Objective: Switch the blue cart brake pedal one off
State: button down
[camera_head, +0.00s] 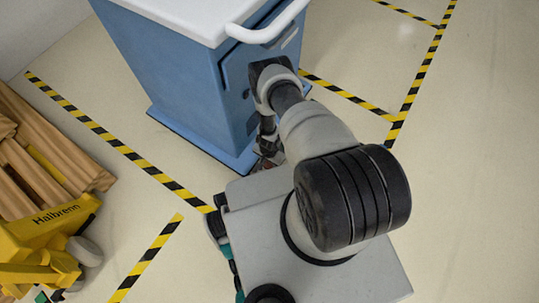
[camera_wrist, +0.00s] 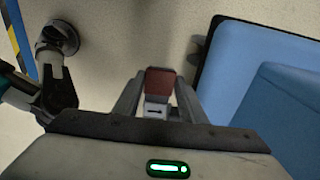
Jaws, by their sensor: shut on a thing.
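The blue cart (camera_head: 175,80) with a white top and white push handle stands at the upper middle of the head view. Its blue base also fills the right side of the wrist view (camera_wrist: 245,75). A small dark red pedal (camera_wrist: 160,80) with a pale part marked by an arrow shows in the wrist view, beside the cart's base. My gripper (camera_wrist: 158,88) is shut on this pedal, one finger on each side. In the head view my arm reaches down to the cart's lower front, and my gripper there is mostly hidden; the pedal cannot be made out clearly.
A yellow pallet jack (camera_head: 50,245) and stacked wooden pallets (camera_head: 40,165) stand at the left. Yellow-black tape lines (camera_head: 110,140) mark the floor. The floor right of the cart is clear.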

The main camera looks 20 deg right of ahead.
jog(key=shift+w+d+f+y+b, duration=0.1)
jog(key=shift+w+d+y+b, duration=0.15)
jog(key=shift+b, duration=0.5)
jog(key=shift+r+g+y, duration=0.25)
jog(key=shift+r+g, duration=0.05)
jog(key=shift+r, duration=0.1)
jog(key=c, duration=1.1)
grip_release()
jog(key=shift+s, duration=0.1)
jog(key=shift+a+r, duration=0.1)
jog(key=shift+a, duration=0.05)
